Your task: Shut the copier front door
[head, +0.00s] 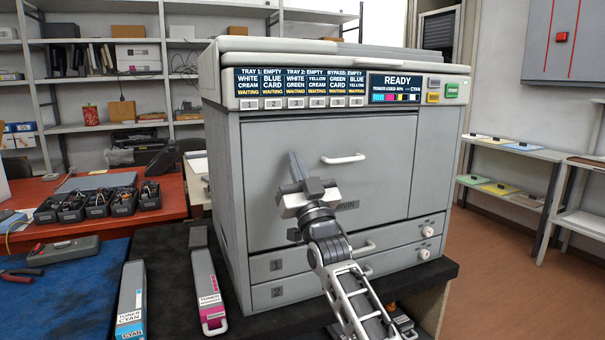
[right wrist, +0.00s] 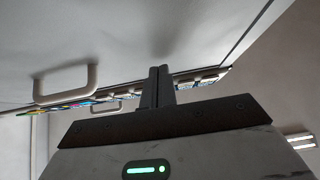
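The copier (head: 225,180) stands on a dark table, its display reading READY. Its grey front door (head: 280,140) stands upright and looks flush with the copier front; no open gap shows. The door's white handle (head: 343,159) is near the upper middle, and a handle (right wrist: 65,85) shows at left in the right wrist view. My right gripper (head: 294,160) is in front of the door, left of and below the handle, fingers pointing up. Its fingers (right wrist: 158,80) are together with nothing between them. Whether they touch the door I cannot tell. My left gripper is not in view.
Below the door are two closed drawers (head: 290,265). A cyan toner cartridge (head: 131,300) and a magenta toner cartridge (head: 207,290) lie left of the copier. A black bin row (head: 98,203) sits on the red table. Shelves stand behind, and floor is open at right.

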